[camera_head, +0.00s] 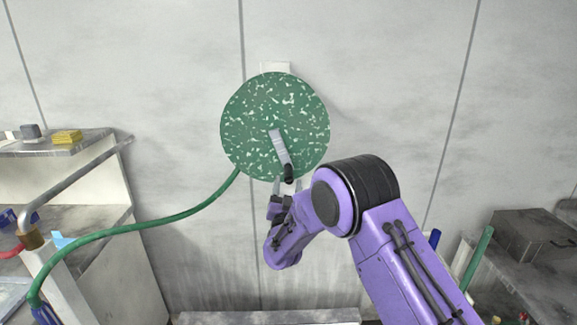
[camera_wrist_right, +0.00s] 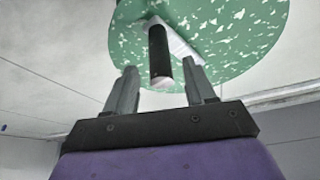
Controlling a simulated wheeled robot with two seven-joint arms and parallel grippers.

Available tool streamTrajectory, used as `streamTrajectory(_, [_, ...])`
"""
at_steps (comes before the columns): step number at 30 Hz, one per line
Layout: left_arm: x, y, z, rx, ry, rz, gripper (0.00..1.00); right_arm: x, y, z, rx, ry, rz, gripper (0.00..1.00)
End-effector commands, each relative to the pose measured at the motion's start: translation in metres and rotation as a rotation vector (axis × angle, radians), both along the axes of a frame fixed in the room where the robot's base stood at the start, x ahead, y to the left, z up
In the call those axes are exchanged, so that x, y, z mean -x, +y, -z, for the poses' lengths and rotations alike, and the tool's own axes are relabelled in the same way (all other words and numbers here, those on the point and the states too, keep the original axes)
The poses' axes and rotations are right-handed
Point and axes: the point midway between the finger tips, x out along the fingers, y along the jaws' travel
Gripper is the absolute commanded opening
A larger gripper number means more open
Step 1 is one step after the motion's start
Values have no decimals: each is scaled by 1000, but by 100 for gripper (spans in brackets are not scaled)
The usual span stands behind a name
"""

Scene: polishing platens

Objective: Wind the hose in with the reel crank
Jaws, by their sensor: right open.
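The hose reel (camera_head: 250,115) is a round green disc with white flecks, mounted on the grey wall. Its grey crank arm (camera_head: 280,148) points down and slightly right, with a black handle (camera_head: 289,172) at its lower end. The green hose (camera_head: 160,221) leaves the reel's lower left and runs down to the left bench. My right gripper (camera_head: 288,187) is just below the handle. In the right wrist view, its fingers (camera_wrist_right: 162,88) are open, with the black handle (camera_wrist_right: 159,55) between and beyond them; I see no grip on it. My left gripper is not in view.
A bench on the left (camera_head: 100,222) holds a bent metal pipe (camera_head: 75,178), a yellow block (camera_head: 66,137) and a grey block (camera_head: 30,131). A dark box (camera_head: 535,235) stands on a surface at the right. The wall around the reel is clear.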

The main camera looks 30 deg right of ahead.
Motion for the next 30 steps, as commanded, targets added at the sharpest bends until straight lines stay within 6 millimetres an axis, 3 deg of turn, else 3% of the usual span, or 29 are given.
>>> streamTrajectory(1, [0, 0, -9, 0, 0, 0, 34, -8, -7, -8, -3, -1, 3, 55])
streamTrajectory(7, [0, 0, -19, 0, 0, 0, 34, -32, -24, -17, -2, 1, -1, 55])
streamTrajectory(17, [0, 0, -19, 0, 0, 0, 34, -37, -27, -18, -1, 3, -3, 55])
streamTrajectory(22, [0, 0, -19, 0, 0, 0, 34, -37, -27, -18, -1, 2, -2, 3])
streamTrajectory(30, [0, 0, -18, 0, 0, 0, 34, -38, -29, -18, 10, 8, 0, 0])
